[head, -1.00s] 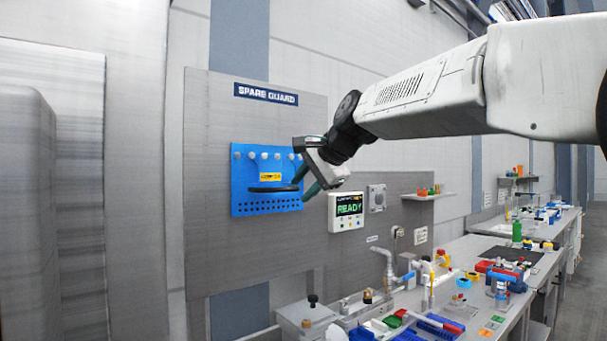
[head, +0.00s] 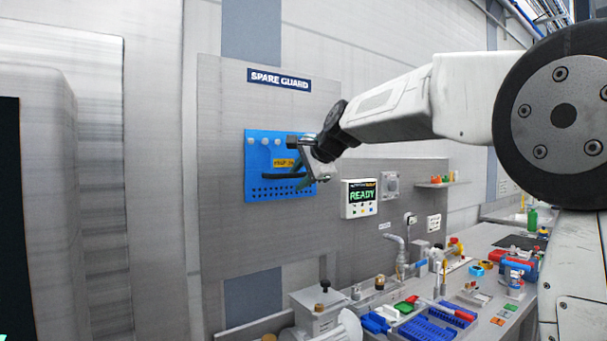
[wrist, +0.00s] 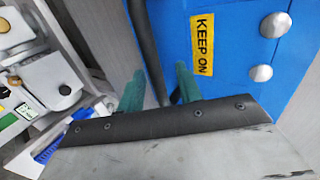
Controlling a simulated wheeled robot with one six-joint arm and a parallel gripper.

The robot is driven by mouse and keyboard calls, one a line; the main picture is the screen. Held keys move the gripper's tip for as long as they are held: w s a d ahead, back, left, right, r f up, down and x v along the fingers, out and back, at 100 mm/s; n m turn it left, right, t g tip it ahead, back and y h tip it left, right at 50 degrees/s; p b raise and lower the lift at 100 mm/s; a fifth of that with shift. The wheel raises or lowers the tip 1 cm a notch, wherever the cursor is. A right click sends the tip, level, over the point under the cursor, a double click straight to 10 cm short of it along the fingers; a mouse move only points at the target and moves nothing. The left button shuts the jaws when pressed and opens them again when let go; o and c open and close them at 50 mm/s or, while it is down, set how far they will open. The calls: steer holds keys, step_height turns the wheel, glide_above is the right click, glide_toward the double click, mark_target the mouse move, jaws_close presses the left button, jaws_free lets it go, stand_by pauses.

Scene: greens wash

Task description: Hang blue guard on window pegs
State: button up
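The blue guard (head: 262,184) is a flat upright panel on the grey board under the SPARE GUARD sign, with a row of holes along its bottom and round pale pegs (head: 264,141) along its top. It bears a yellow KEEP ON label and a black bar handle (head: 276,176). My gripper (head: 302,181) is at the guard's right side and hides part of it. In the wrist view the handle (wrist: 147,55) runs down between my two green fingers (wrist: 160,88), with small gaps seeming to show beside it. The fingers look open around the handle. No window pegs are recognisable.
A large grey cabinet (head: 100,200) with a dark panel (head: 18,220) at its edge stands on the left. A READY display (head: 361,198) is right of the guard. A bench below holds a tap, blue trays (head: 430,329) and several small parts.

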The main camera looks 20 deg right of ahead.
jaws_close()
steer(key=shift+s, duration=0.15)
steer(key=shift+r, duration=0.1)
steer(key=shift+r, duration=1.5)
steer(key=shift+r, duration=0.1)
steer(key=shift+r, duration=0.55)
steer(key=shift+r, duration=0.1)
